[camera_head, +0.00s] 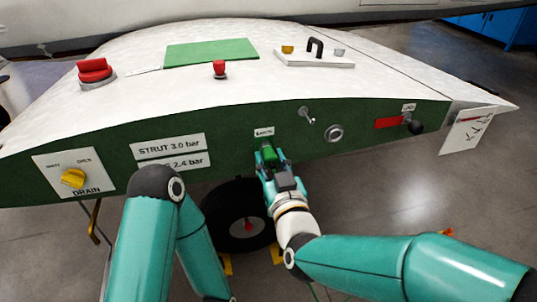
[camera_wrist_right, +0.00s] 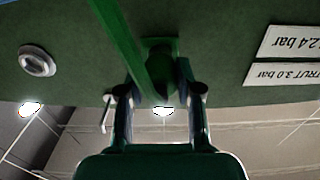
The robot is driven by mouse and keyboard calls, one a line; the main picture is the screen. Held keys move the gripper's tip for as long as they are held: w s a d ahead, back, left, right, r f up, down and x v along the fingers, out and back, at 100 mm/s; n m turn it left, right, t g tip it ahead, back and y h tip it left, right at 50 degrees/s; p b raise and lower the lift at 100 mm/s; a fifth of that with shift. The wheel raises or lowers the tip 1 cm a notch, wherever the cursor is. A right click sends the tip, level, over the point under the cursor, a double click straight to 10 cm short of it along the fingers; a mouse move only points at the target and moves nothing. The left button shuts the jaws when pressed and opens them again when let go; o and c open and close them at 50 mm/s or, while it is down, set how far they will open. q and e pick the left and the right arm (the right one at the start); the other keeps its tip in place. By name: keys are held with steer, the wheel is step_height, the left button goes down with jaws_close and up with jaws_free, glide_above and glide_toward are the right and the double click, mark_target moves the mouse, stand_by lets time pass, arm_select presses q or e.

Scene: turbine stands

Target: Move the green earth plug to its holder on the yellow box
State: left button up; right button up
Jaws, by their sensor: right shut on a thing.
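The green earth plug (camera_head: 268,153) is at the dark green side panel (camera_head: 230,143), just below a small white label. My right gripper (camera_head: 272,166) is shut on it from the front. In the right wrist view the plug (camera_wrist_right: 161,75) sits between my two fingers, its far end against or very near the panel. I cannot tell whether it is seated in a socket. A green strap or cable (camera_wrist_right: 120,45) runs from it. My left gripper is out of view; only its arm shows. I cannot make out the yellow box.
A wheel (camera_head: 238,222) stands under the panel, with yellow pieces (camera_head: 277,254) on the floor beside it. A yellow drain knob (camera_head: 73,178) is at the left. A round metal fitting (camera_head: 334,133) and a black knob (camera_head: 415,126) are to the right. Open floor lies at the right.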

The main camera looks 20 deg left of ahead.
mark_target(271, 163)
jaws_close()
steer(key=shift+s+d, duration=0.1)
steer(key=shift+s+d, duration=0.15)
steer(key=shift+s, duration=0.15)
steer(key=shift+s+d+b, duration=0.15)
steer(key=shift+s+b, duration=0.05)
steer(key=shift+b, duration=0.15)
steer(key=shift+b+v, duration=0.5)
steer(key=shift+v, duration=0.85)
